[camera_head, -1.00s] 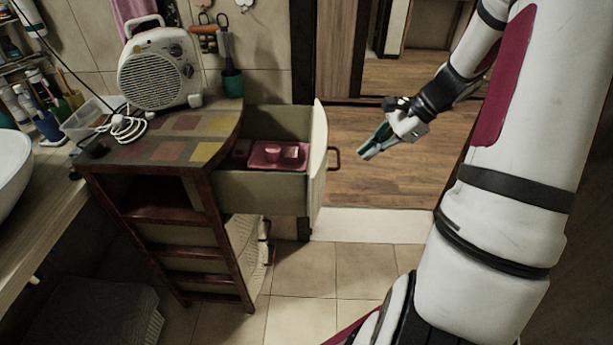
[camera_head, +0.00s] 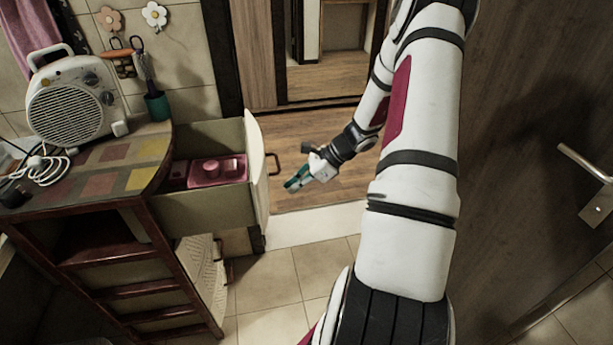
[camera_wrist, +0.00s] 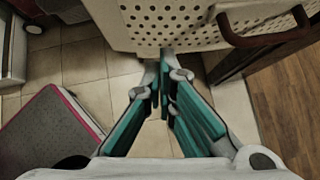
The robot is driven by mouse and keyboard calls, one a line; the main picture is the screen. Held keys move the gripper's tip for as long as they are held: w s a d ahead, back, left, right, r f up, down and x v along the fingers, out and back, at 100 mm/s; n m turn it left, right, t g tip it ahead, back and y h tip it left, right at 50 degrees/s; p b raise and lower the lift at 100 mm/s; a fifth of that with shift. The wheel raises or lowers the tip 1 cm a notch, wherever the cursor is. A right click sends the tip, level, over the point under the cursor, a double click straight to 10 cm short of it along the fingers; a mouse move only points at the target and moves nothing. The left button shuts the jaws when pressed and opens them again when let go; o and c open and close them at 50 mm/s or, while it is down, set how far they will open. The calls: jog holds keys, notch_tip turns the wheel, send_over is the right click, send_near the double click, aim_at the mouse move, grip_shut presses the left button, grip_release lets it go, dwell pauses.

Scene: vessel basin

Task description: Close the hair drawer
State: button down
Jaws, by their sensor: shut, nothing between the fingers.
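The hair drawer (camera_head: 205,205) is the top drawer of a dark wooden cabinet (camera_head: 110,275) and is pulled far out to the right. A pink tray (camera_head: 215,172) with small items lies inside it. Its pale front panel (camera_head: 257,165) carries a dark curved handle (camera_head: 274,163). My gripper (camera_head: 289,187) is just right of the drawer front, a little lower than the handle, apart from it in the head view. In the wrist view my gripper (camera_wrist: 165,85) has teal finger pads and holds nothing. A perforated pale panel (camera_wrist: 175,22) and a dark handle (camera_wrist: 265,28) are beyond the fingertips.
A white fan heater (camera_head: 72,100) with its cord stands on the cabinet top (camera_head: 105,170). A door (camera_head: 530,150) is at the right. Tiled floor (camera_head: 275,300) is clear in front.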

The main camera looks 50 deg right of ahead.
aim_at(267, 196)
jog(key=shift+w+a+f, duration=0.1)
jog(key=shift+w+a, duration=1.35)
jog(key=shift+w, duration=0.1)
jog(key=shift+w, duration=0.1)
